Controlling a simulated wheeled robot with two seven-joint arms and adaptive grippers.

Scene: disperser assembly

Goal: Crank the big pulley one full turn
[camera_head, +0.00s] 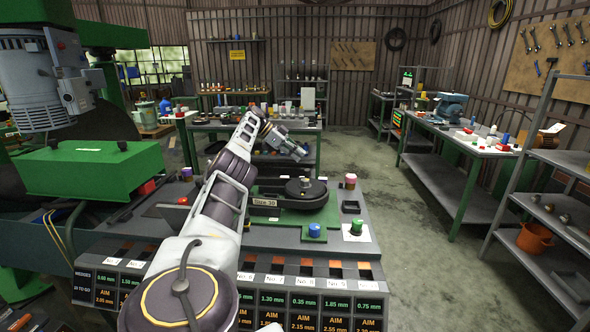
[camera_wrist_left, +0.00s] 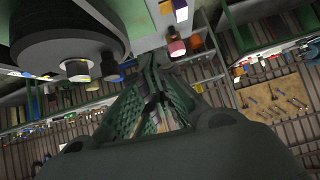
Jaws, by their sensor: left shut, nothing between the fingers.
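The big pulley (camera_head: 300,198) is a dark, round disc lying flat on a green plate (camera_head: 322,216) on the bench. A smaller dark disc and a small knob (camera_head: 305,181) show on top of it. A "Size 30" tag (camera_head: 264,202) is at its left front. The pulley fills the upper left of the left wrist view (camera_wrist_left: 60,48). My left gripper (camera_head: 302,154) hangs above and behind the pulley, apart from it. In the left wrist view its dark green fingers (camera_wrist_left: 151,62) meet at the tips with nothing between them. My right gripper is out of view.
A blue-topped piece (camera_head: 314,230) and a green-topped piece (camera_head: 356,227) stand at the bench front. A pink-topped jar (camera_head: 350,180) stands right of the pulley. A green machine (camera_head: 90,168) fills the left. The floor (camera_head: 410,240) to the right is open.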

